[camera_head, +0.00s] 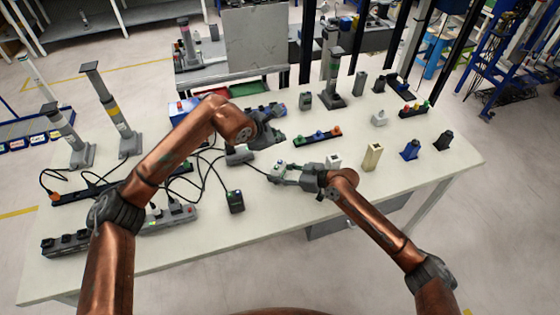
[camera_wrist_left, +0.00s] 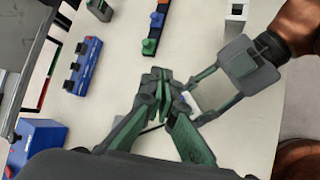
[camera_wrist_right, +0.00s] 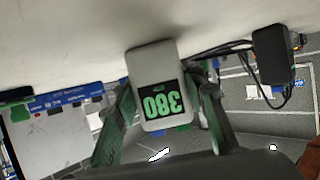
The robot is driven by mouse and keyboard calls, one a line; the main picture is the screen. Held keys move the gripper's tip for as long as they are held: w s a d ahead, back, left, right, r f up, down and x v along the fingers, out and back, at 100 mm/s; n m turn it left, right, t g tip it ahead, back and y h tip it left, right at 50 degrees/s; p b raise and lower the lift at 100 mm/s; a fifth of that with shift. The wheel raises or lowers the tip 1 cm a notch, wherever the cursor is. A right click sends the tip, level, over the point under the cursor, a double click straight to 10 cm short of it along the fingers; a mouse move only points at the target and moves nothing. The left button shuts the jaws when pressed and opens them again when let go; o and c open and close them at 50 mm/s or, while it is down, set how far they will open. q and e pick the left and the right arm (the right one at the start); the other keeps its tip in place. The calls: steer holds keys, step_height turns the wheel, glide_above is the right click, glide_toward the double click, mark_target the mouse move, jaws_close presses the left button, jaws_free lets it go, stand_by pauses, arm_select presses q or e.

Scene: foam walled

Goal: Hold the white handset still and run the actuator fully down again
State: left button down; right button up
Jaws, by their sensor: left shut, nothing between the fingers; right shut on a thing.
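The white handset (camera_wrist_right: 153,66) is between my right gripper's fingers (camera_wrist_right: 158,112) in the right wrist view. Its display reads 380 in green digits, upside down there. My right gripper is shut on it, low over the table's middle. The handset is partly hidden behind fingers in the left wrist view (camera_wrist_left: 186,98). My left gripper (camera_wrist_left: 158,88) is shut and empty, with its fingertips close beside the handset; I cannot tell if they touch it. Grey column actuators stand at the left, one with a yellow band (camera_head: 113,109) and a shorter one (camera_head: 66,132). I cannot tell which one the handset drives.
Power strips (camera_head: 168,217) and loose black cables lie on the left of the white table (camera_head: 290,235). A black box with a green light (camera_head: 235,201) lies in front. A strip with coloured buttons (camera_head: 317,136) and a beige block (camera_head: 372,157) stand nearby.

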mark_target(279, 162)
arm_select(q)
steer(key=shift+s+r+m, duration=0.1)
steer(key=shift+r+m, duration=0.15)
steer(key=shift+m, duration=0.15)
steer(key=shift+f, duration=0.1)
steer(key=shift+f, duration=4.3)
steer(key=shift+f, duration=0.15)
steer(key=shift+f, duration=0.25)
steer(key=shift+a+f, duration=0.1)
steer(key=shift+f, duration=0.45)
stand_by(1.8)
steer(key=shift+r, duration=0.95)
